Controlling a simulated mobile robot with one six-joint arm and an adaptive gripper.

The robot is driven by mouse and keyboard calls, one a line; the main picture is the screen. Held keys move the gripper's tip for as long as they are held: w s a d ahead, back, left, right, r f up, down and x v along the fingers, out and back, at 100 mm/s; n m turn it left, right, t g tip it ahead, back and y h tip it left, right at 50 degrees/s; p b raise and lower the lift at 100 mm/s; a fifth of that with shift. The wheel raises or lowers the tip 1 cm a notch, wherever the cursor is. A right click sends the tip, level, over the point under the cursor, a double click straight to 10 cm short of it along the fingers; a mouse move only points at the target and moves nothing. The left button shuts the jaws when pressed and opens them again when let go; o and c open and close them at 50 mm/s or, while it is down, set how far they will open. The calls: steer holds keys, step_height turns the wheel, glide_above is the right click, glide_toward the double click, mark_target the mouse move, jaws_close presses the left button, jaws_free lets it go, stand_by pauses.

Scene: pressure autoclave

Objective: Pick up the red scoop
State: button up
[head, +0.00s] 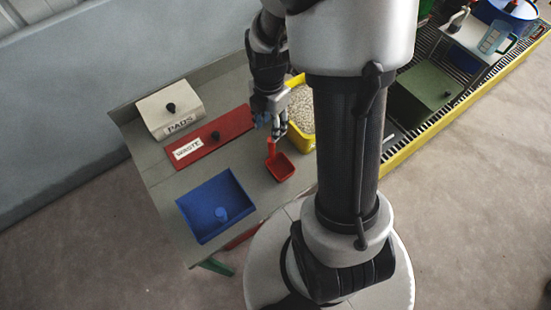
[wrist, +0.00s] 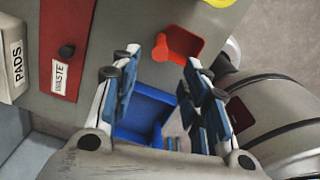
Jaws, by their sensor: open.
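The red scoop (head: 281,168) lies on the grey bench top, its handle pointing up the picture toward my gripper. In the wrist view the scoop (wrist: 183,43) shows beyond the fingertips, with the rounded handle end nearest the camera. My gripper (head: 271,128) is just above the handle end in the head view. In the wrist view my gripper (wrist: 158,72) has its blue-padded fingers spread with nothing between them. How much height separates the fingertips from the handle is hard to tell.
A blue tray (head: 194,198), a red WASTE lid (head: 228,132) and a white PADS box (head: 160,103) stand to the left. A yellow bin of pale granules (head: 300,130) is close to the right of my gripper. Further right, a yellow-edged grating carries a green box (head: 425,92).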

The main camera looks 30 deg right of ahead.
mark_target(271, 143)
step_height(271, 143, down, 10)
steer(key=b, duration=0.3)
steer(key=shift+d, duration=0.1)
steer(key=shift+r, duration=0.15)
steer(key=shift+c, duration=0.5)
jaws_close()
